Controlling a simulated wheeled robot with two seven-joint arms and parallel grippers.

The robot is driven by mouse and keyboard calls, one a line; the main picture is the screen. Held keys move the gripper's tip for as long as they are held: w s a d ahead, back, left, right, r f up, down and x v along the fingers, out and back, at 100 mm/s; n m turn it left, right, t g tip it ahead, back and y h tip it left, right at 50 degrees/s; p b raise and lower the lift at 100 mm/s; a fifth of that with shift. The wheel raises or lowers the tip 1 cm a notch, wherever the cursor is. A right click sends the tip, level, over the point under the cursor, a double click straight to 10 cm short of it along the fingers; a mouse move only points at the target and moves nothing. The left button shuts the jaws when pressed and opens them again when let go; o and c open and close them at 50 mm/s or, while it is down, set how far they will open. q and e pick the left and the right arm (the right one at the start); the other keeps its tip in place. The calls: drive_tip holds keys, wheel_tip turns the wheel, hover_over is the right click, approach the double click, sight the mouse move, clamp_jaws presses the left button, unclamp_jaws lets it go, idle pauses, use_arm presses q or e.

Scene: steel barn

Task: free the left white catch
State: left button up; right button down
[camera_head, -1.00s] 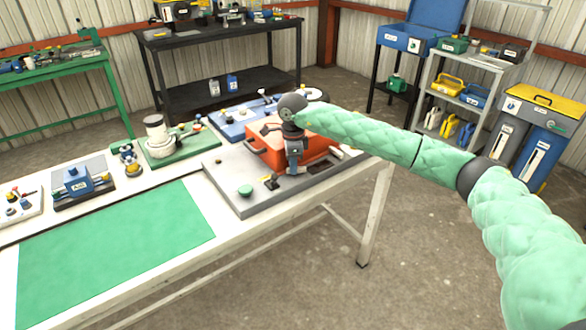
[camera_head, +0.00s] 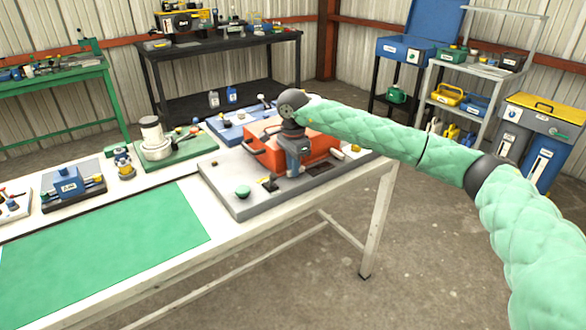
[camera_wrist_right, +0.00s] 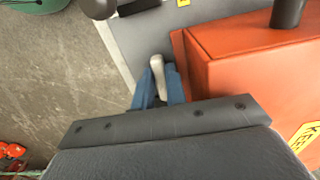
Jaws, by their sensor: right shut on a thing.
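An orange box (camera_head: 318,146) with a dark handle at its left sits on a grey board (camera_head: 222,187) on the white bench. My right gripper (camera_head: 293,173) is at the near side of the box, pointing down. In the right wrist view its blue fingers (camera_wrist_right: 159,90) are shut on the left white catch (camera_wrist_right: 157,68), beside the orange wall (camera_wrist_right: 192,70). In the head view that catch is hidden by the gripper. Another white piece (camera_head: 337,153) shows further right along the box. My left gripper is not in view.
A green knob (camera_head: 242,191) and a small black and yellow piece (camera_head: 269,183) stand on the board left of my gripper. A green mat (camera_head: 105,252) lies clear at the left. Other boards with devices stand behind and left.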

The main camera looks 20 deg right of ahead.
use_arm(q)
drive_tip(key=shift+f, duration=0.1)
use_arm(e)
drive_tip(key=c, duration=1.4)
unclamp_jaws()
drive_tip(key=shift+c, duration=0.2)
drive_tip(key=shift+r, duration=0.5)
wheel_tip(320, 180, up, 7)
drive_tip(key=shift+f+b, duration=0.15)
drive_tip(key=shift+b, duration=0.45)
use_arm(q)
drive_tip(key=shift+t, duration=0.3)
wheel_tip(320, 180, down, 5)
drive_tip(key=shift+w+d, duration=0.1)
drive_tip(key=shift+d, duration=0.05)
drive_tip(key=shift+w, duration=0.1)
